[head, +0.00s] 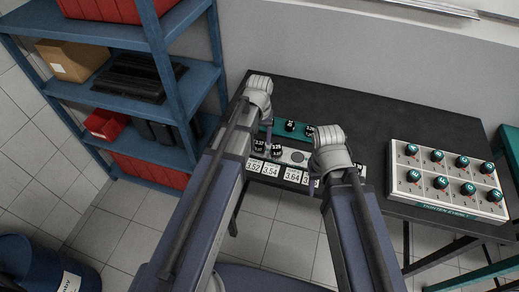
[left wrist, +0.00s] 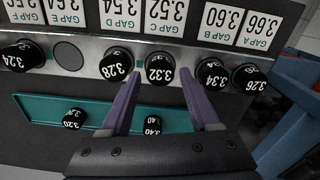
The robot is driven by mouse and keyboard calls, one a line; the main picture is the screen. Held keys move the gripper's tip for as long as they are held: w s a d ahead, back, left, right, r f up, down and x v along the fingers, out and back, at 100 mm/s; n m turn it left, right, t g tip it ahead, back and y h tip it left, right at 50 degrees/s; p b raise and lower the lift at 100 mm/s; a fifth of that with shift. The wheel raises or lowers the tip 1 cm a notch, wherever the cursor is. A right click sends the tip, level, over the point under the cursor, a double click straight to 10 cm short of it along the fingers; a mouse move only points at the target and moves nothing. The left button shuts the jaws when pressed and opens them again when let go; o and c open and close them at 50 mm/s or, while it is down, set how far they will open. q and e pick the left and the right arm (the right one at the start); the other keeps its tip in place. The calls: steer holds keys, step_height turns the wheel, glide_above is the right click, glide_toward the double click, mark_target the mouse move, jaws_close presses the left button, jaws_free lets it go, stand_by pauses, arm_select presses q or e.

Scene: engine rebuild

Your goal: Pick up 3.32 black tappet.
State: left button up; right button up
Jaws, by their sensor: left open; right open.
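The black 3.32 tappet (left wrist: 160,68) stands on the grey rack (left wrist: 105,47) in the left wrist view, with its white label facing up. My left gripper (left wrist: 158,78) is open, with one purple finger on each side of the 3.32 tappet and nothing held. In the head view the tappet (head: 259,143) shows just below the left gripper (head: 267,128). My right gripper (head: 316,184) is open at the rack's right part, largely hidden by its own wrist and arm.
Beside it stand the 3.28 tappet (left wrist: 115,66) and the 3.34 tappet (left wrist: 210,74). A teal tray (left wrist: 45,107) holds the 3.20 (left wrist: 75,118) and 3.40 (left wrist: 153,126) tappets. A cylinder-head box (head: 435,208) is at the right. Blue shelves (head: 195,70) stand left.

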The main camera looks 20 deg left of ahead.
arm_select(q)
step_height(320, 180, down, 2)
steer(key=shift+f+b, duration=0.15)
steer(key=shift+b, duration=0.5)
jaws_close()
